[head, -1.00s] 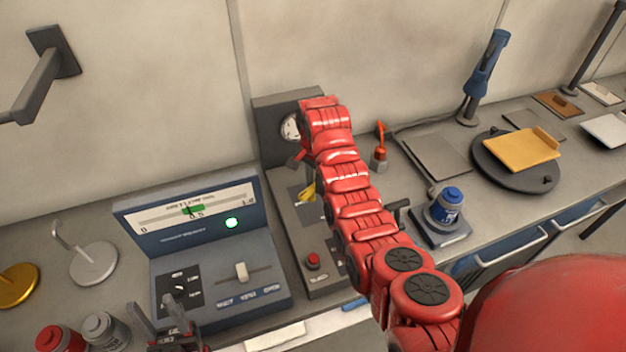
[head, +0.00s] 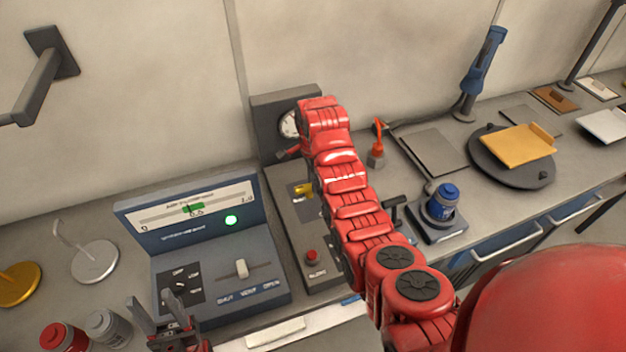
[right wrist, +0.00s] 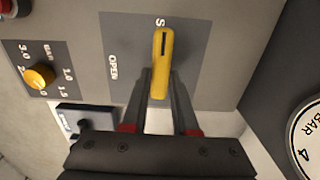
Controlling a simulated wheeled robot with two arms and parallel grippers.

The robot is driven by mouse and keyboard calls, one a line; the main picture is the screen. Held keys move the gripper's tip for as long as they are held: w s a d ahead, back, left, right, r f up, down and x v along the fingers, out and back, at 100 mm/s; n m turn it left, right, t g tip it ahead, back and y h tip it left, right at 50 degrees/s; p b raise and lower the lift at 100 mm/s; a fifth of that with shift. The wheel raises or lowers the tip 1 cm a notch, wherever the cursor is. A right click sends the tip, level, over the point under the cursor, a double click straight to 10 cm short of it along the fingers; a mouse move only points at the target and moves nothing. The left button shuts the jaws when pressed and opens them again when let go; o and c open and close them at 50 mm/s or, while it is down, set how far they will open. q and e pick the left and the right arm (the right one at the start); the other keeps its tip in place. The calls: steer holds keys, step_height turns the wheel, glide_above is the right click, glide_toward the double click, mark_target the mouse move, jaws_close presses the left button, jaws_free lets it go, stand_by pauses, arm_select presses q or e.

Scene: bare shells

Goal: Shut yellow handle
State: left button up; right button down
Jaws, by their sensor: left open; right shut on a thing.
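The yellow handle (head: 303,190) sits on a grey plate on the control panel, partly covered by my right arm in the head view. In the right wrist view the handle (right wrist: 162,50) points up the picture, at a label starting with "S"; the word "OPEN" is to its left. My right gripper (right wrist: 161,82) is shut on the handle, one finger on each side of it. My arm hides that gripper in the head view. My left gripper (head: 172,312) is open and empty at the bottom left, in front of the blue meter box.
The panel also carries a red button (head: 311,256), a yellow knob (right wrist: 40,76) with a BAR scale and a pressure gauge (right wrist: 308,140). The blue meter box (head: 215,255) stands left of the panel. Red and grey canisters (head: 108,327) stand at the front left.

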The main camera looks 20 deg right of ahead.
steer(key=c, duration=0.7)
jaws_free()
steer(key=shift+r, duration=0.1)
steer(key=shift+r+p, duration=4.4)
steer(key=shift+r, duration=4.2)
